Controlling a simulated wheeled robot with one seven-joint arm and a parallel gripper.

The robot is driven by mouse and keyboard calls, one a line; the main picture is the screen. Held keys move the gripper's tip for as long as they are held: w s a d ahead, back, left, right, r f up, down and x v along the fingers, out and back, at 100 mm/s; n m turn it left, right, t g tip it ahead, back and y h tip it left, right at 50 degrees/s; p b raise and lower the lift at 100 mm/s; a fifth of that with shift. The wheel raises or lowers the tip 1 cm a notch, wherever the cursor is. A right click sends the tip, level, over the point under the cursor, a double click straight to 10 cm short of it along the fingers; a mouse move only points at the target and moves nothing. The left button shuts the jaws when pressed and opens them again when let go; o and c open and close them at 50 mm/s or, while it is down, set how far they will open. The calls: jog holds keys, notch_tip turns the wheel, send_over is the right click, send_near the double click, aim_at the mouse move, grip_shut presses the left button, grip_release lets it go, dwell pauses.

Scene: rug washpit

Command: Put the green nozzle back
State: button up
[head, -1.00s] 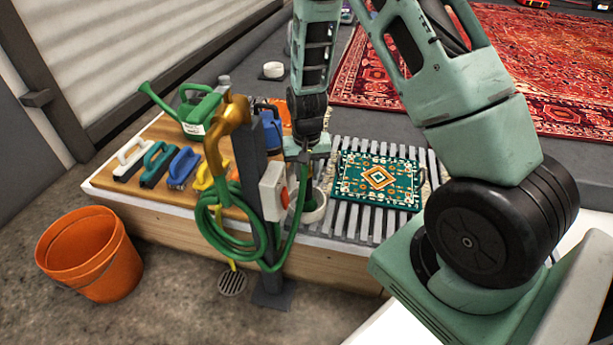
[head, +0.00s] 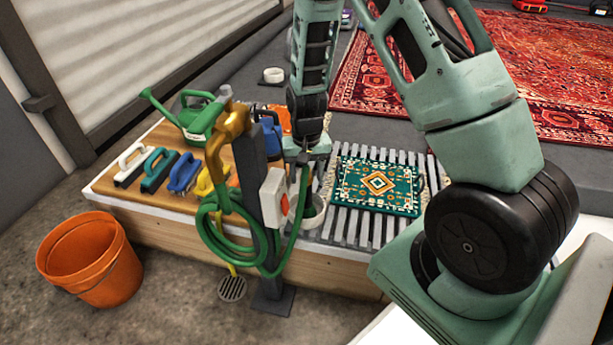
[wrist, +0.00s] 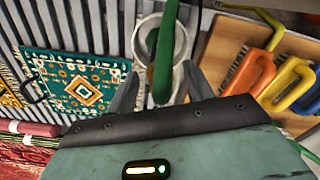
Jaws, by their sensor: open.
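The green nozzle (wrist: 163,62) shows in the wrist view as a green, elongated piece at the upper middle. It lies across a round white cup (wrist: 150,38), which stands on the slatted grate. My gripper (wrist: 160,92) is open, with one dark finger on each side of the green piece. Whether the fingers touch it is unclear. In the head view my gripper (head: 306,153) points down above the white cup (head: 312,214), beside the post. A green hose (head: 222,236) hangs coiled on the post and runs up to the gripper. The nozzle's lower end is hard to make out.
A dark post (head: 251,180) with a brass tap and a switch box (head: 274,194) stands close left of the gripper. A teal patterned mat (head: 378,183) lies on the grate at right. Brushes, a green watering can (head: 200,121) and an orange bucket (head: 90,258) are left.

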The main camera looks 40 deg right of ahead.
notch_tip(320, 180, up, 10)
jog(key=p, duration=0.3)
dwell(0.4)
jog(key=s+a+r+n+t, duration=0.3)
jog(key=s+a+r+n, duration=0.3)
jog(key=s+r, duration=0.55)
jog(key=s+a+r+n+g, duration=0.15)
jog(key=s+a+n, duration=0.25)
jog(key=s+a, duration=0.4)
jog(key=s+a+r+n+g, duration=0.15)
jog(key=s+a+n, duration=0.3)
jog(key=a, duration=0.65)
notch_tip(320, 180, up, 28)
jog(key=m+p, duration=0.1)
jog(key=p, duration=2.7)
jog(key=shift+d+f+y, duration=0.2)
jog(key=shift+d+y, duration=0.1)
jog(key=shift+d, duration=0.05)
